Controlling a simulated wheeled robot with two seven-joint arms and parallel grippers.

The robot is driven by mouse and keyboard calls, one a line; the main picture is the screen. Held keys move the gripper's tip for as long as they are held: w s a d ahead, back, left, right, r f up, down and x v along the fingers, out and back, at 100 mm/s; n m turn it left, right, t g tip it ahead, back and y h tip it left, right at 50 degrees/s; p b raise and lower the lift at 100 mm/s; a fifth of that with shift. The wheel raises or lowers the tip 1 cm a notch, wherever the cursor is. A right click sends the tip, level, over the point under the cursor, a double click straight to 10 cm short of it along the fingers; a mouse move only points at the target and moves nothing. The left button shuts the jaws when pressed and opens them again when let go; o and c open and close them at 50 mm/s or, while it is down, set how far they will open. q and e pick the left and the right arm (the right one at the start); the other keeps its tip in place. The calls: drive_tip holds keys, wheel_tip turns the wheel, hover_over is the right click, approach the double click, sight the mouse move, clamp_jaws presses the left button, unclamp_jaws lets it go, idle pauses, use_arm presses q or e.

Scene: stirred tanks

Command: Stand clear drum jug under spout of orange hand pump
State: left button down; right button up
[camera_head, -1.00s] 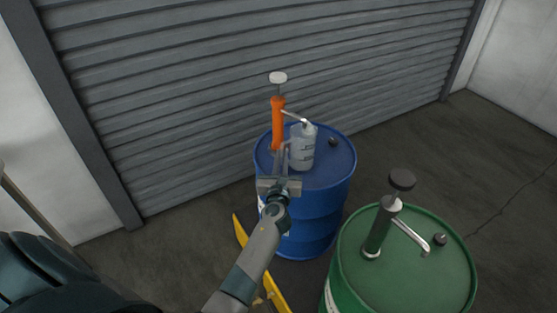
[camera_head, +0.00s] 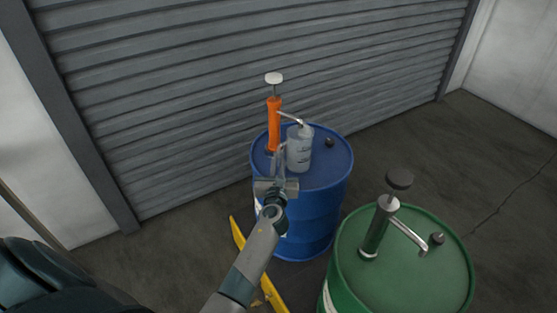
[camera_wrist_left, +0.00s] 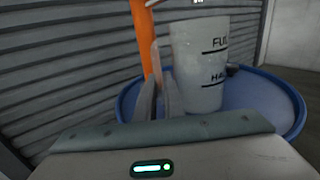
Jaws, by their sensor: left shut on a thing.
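The clear drum jug (camera_head: 299,152), with FULL and HALF marks, is upright over the top of the blue drum (camera_head: 325,172). Whether its base touches the drum cannot be told. The orange hand pump (camera_head: 273,126) rises from the drum behind and left of the jug. Its spout (camera_head: 288,116) reaches right, with its end at the jug's mouth. My left gripper (camera_head: 279,158) is shut on the jug at its left, handle side. In the left wrist view the jug (camera_wrist_left: 200,65) is right of the fingers (camera_wrist_left: 160,98), with the pump (camera_wrist_left: 148,45) behind. My right gripper is out of view.
A green drum (camera_head: 410,280) with a dark pump (camera_head: 378,230) and metal spout stands at the front right. A dark cap (camera_head: 330,142) sits on the blue drum. A grey shutter wall (camera_head: 180,110) is behind. A yellow bar (camera_head: 238,234) lies low near the drum.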

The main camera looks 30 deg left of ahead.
use_arm(q)
drive_tip(key=shift+f, duration=0.25)
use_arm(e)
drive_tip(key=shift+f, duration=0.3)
use_arm(q)
drive_tip(key=c, duration=1.8)
unclamp_jaws()
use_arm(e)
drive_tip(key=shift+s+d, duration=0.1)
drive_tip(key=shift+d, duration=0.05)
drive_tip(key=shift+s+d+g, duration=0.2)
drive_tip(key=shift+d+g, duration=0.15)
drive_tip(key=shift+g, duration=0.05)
use_arm(q)
drive_tip(key=b+v, duration=0.1)
drive_tip(key=v, duration=1.6)
drive_tip(key=shift+s, duration=0.25)
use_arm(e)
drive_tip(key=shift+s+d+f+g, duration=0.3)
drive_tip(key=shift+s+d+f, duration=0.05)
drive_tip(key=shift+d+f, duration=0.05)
